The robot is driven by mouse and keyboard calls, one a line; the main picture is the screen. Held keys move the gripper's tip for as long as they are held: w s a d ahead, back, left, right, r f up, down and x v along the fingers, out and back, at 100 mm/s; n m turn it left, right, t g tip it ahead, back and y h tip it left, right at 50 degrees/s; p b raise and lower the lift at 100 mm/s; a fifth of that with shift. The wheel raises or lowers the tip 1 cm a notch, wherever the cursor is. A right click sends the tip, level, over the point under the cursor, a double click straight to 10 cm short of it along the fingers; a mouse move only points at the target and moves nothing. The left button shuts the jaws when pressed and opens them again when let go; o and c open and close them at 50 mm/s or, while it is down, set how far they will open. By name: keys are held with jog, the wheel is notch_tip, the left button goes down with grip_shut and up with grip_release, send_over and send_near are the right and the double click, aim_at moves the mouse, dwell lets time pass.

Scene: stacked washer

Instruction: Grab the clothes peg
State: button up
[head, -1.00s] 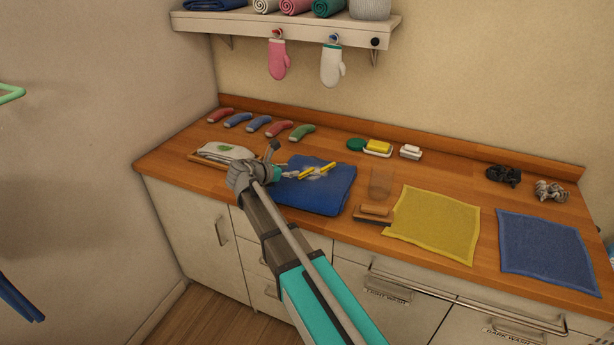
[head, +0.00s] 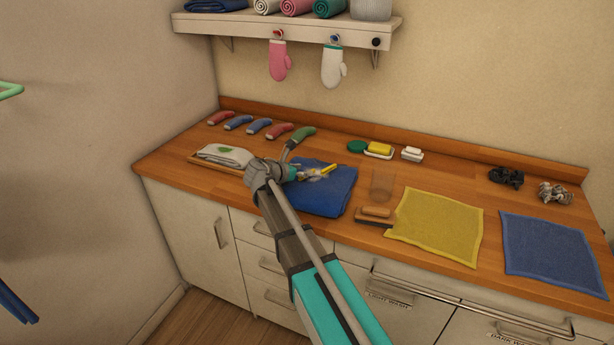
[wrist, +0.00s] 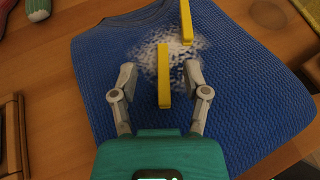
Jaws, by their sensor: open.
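Two slim yellow bars show in the wrist view, and I cannot tell whether they are one clothes peg or two. The nearer yellow bar (wrist: 163,85) lies between my open fingers, with a gap on either side. The farther yellow bar (wrist: 187,22) is beyond the fingertips, slightly right. Both are over a folded blue cloth (wrist: 245,100) with a white speckled patch. My gripper (wrist: 162,70) is open and holds nothing. In the head view, my gripper (head: 308,174) is over the blue cloth (head: 325,198), partly hiding the nearer bar. The farther bar (head: 328,169) stays visible.
A folded white cloth (head: 226,155) on a wooden board is left of my gripper.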

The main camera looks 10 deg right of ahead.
aim_at(312, 169)
jog(key=shift+b+x, duration=0.6)
jog(key=shift+x, duration=1.4)
jog(key=shift+s, duration=0.1)
jog(key=c, duration=0.8)
